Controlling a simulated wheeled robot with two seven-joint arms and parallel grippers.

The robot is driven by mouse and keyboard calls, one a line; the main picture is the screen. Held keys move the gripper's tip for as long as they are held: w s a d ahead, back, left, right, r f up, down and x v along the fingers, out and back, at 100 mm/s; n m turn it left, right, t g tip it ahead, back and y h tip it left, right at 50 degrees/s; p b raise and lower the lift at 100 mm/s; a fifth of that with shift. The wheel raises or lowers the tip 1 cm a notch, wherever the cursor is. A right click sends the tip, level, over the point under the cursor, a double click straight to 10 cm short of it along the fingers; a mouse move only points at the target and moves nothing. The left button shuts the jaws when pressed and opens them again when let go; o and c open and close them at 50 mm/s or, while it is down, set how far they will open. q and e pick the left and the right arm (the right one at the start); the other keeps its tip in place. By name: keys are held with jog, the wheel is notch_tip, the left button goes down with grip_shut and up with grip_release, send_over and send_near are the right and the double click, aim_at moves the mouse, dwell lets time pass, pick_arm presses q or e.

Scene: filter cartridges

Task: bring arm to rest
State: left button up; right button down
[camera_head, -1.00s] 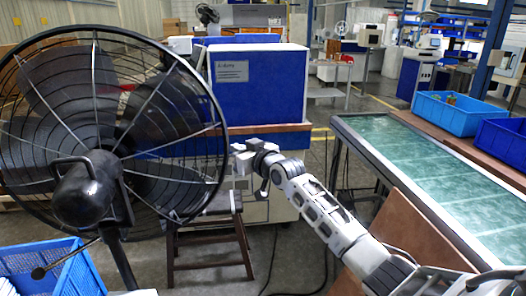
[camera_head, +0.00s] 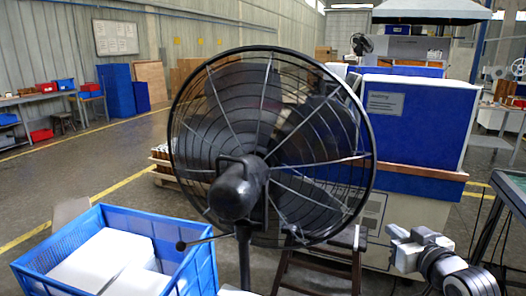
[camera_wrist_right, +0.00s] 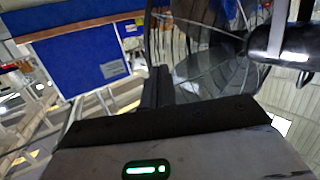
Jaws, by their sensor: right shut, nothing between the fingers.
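My right gripper (camera_head: 402,238) is at the lower right of the head view, at the end of my grey and white right arm. It is shut and empty, held in the air to the right of the black fan and in front of the blue cabinet. In the right wrist view its dark fingers (camera_wrist_right: 157,86) are together above the gripper body, with the fan on the right and the cabinet on the upper left. My left gripper is not in view.
A large caged fan (camera_head: 238,188) stands in the middle. A blue crate (camera_head: 206,262) with white blocks stands at lower left. A dark stool (camera_head: 357,268) is behind the fan, and a blue cabinet (camera_head: 425,120) behind that. A table edge (camera_head: 507,190) is at far right.

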jog(key=s+a+f+g, duration=0.2)
jog(key=s+a+f, duration=0.25)
jog(key=f, duration=0.35)
jog(key=s+a+f+g, duration=0.1)
jog(key=s+a+f, duration=0.3)
jog(key=s+f, duration=0.3)
jog(key=s+a+f+g, duration=0.1)
jog(key=s+a+f, duration=0.3)
jog(key=s, duration=0.3)
jog(key=s+a+f+n+g+y, duration=0.1)
jog(key=s+a+f, duration=0.3)
jog(key=s, duration=0.3)
jog(key=shift+s+a+f+g, duration=0.2)
jog(key=shift+a+f+g, duration=0.1)
jog(key=shift+f, duration=0.4)
